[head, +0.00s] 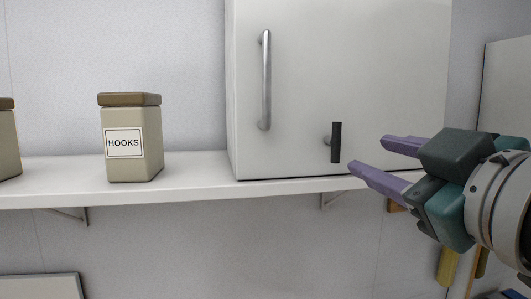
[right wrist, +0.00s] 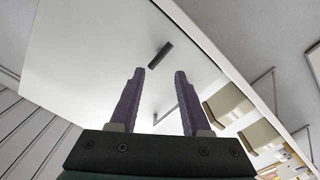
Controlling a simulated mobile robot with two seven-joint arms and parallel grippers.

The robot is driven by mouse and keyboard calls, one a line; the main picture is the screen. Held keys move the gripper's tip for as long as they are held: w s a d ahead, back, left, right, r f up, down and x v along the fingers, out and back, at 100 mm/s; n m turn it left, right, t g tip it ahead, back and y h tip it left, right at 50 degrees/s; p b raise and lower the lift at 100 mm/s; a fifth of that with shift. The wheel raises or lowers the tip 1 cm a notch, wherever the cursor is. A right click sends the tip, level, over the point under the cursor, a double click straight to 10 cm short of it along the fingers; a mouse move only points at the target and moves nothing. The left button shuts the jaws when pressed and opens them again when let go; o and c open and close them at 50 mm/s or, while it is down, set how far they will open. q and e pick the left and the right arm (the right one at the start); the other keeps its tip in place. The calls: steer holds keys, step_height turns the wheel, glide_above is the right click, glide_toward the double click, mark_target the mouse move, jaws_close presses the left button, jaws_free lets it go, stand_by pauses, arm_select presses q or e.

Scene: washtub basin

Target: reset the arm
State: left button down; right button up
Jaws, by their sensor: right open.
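My right gripper (head: 367,155) comes in from the right in the head view, in front of the lower right part of a white cabinet. Its two purple fingers are apart with nothing between them. In the right wrist view the fingers (right wrist: 159,75) also stand apart and empty. A dark knob (head: 336,142) on the cabinet door lies a little left of the fingertips in the head view. The same dark knob (right wrist: 160,55) shows beyond the fingertips in the right wrist view; touching is not visible. My left gripper is not in view.
The white cabinet (head: 300,60) with a silver bar handle (head: 265,80) stands on a white shelf (head: 200,172). A beige canister labelled HOOKS (head: 132,140) stands left of it. Another canister (head: 8,140) is cut off at the left edge. Shelf between canister and cabinet is clear.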

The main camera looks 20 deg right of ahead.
steer(key=s+a+f+m+g+y, duration=0.1)
steer(key=s+a+f+g+y, duration=0.1)
steer(key=s+f+g, duration=0.5)
steer(key=s+a+f+m+g+y, duration=0.1)
steer(key=s+a+f+g, duration=0.4)
steer(key=s+f, duration=0.5)
step_height(320, 180, down, 6)
steer(key=shift+a+f+g+y, duration=0.2)
steer(key=shift+a+g+y, duration=0.1)
steer(key=shift+g+y, duration=0.55)
steer(key=shift+s, duration=0.1)
